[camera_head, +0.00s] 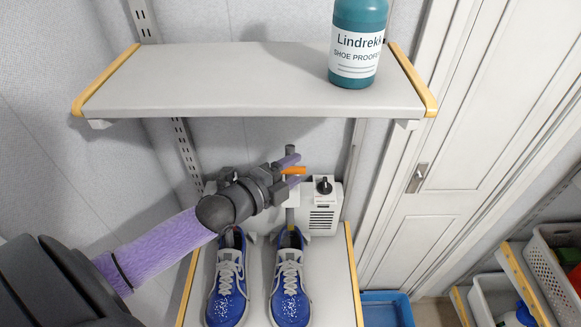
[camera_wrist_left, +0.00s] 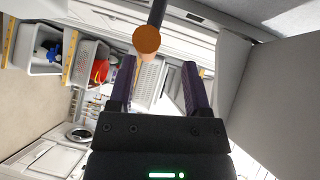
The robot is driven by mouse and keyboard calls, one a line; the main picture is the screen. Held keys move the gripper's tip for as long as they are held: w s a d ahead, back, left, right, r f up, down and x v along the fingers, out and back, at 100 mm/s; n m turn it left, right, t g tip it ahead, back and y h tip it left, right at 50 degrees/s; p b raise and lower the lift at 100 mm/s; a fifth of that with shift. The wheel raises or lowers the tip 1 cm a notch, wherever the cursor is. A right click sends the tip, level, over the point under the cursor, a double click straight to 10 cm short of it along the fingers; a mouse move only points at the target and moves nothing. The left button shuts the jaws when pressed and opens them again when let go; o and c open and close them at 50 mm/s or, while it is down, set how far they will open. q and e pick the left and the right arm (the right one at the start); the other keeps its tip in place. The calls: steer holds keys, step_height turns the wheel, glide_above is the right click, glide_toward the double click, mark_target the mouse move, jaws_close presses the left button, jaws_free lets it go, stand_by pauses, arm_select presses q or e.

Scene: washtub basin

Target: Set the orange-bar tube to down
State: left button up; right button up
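The orange bar (camera_head: 293,171) sticks out sideways from a grey upright tube (camera_head: 290,151) on the white shoe dryer. In the left wrist view the bar's round orange end (camera_wrist_left: 146,39) faces me, beside the dark tube (camera_wrist_left: 157,12). My left gripper (camera_head: 291,171) is open. In the head view its two purple fingers appear above and below the bar; I cannot tell whether they touch it. In the left wrist view the gripper (camera_wrist_left: 158,66) shows its fingers apart, with the bar's end near the left fingertip. My right gripper is not in view.
The dryer's white body (camera_head: 322,214) carries a black knob (camera_head: 324,186). Two blue shoes (camera_head: 227,282) stand on the lower shelf. An upper shelf (camera_head: 250,85) with a teal bottle (camera_head: 357,45) overhangs the arm. A blue bin (camera_head: 387,308) is at lower right.

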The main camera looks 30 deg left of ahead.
arm_select(q)
steer(key=shift+r, duration=0.15)
steer(key=shift+s+a+r+p, duration=0.15)
steer(key=shift+s+p, duration=0.35)
steer(key=shift+p, duration=0.05)
steer(key=p+v, duration=0.6)
steer(key=v, duration=0.4)
steer(key=shift+s, duration=0.25)
